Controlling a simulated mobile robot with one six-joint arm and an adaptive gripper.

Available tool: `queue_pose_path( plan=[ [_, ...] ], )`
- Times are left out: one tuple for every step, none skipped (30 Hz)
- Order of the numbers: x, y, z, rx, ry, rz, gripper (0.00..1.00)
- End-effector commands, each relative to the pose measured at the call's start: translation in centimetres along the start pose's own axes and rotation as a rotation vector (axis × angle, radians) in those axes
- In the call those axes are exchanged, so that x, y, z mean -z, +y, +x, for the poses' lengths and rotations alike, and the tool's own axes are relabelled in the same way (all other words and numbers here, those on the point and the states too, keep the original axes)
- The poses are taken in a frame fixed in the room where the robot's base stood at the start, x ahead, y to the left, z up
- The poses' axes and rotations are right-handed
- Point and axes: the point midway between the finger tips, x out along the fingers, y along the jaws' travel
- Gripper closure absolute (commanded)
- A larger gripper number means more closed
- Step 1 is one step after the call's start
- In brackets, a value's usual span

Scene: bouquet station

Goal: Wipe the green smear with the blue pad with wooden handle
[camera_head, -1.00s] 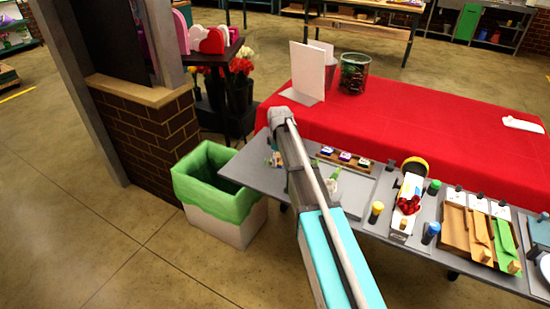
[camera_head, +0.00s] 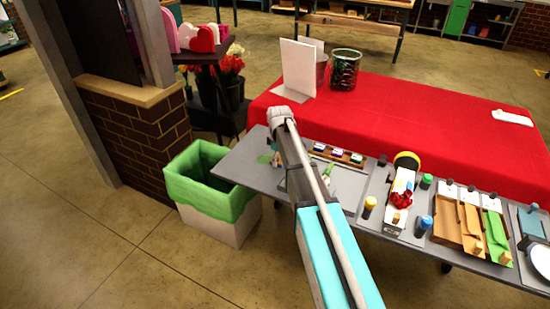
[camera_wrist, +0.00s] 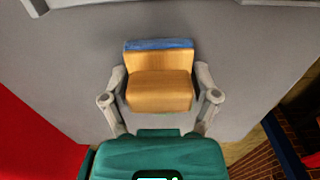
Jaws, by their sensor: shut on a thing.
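The blue pad with wooden handle (camera_wrist: 159,84) is in the wrist view, its wooden block toward me and its blue edge on the far side. My gripper (camera_wrist: 160,78) is shut on the wooden handle, a finger on each side. Grey tabletop lies below it; I cannot tell whether the pad touches it. In the head view a small green patch, seemingly the green smear (camera_head: 264,158), shows on the left end of the grey table (camera_head: 240,168), just left of my arm. The smear is not visible in the wrist view. My arm hides the gripper in the head view.
A green-lined bin (camera_head: 212,192) stands below the table's left end. A tray of small jars (camera_head: 338,155), a yellow-capped bottle (camera_head: 369,207) and card holders (camera_head: 470,225) lie to the right. A red-covered table (camera_head: 400,115) stands behind, and a brick pillar (camera_head: 135,135) at left.

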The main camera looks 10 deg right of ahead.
Motion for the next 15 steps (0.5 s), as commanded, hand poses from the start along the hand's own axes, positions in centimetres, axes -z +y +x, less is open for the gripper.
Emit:
queue_pose_path(
  plan=[
    [-0.4, -0.1, 0.0, 0.0, -0.001, 0.001, 0.6],
    [-0.6, -0.1, 0.0, 0.0, 0.0, 0.001, 0.6],
    [-0.8, -0.1, -0.1, 0.0, 0.0, 0.001, 0.6],
    [-1.0, -0.1, -0.1, 0.0, 0.0, 0.001, 0.6],
    [-1.2, -0.1, -0.1, 0.0, 0.0, 0.001, 0.6],
    [-1.4, -0.1, -0.1, 0.0, 0.0, 0.001, 0.6],
    [-1.5, -0.1, -0.1, 0.0, 0.0, 0.001, 0.61],
    [-1.6, -0.1, -0.1, 0.0, 0.0, 0.001, 0.61],
    [-1.7, -0.1, -0.1, 0.0, 0.001, 0.0, 0.61],
    [-1.8, -0.1, -0.1, 0.0, 0.001, 0.0, 0.61],
    [-1.8, 0.0, -0.1, 0.0, 0.001, 0.0, 0.61],
    [-1.9, 0.0, -0.1, 0.0, 0.001, 0.0, 0.61],
    [-1.9, 0.0, -0.1, 0.0, 0.001, 0.0, 0.61],
    [-1.9, 0.0, -0.1, 0.0, 0.001, 0.0, 0.61],
    [-1.9, 0.0, -0.1, 0.0, 0.001, 0.0, 0.61]
  ],
)
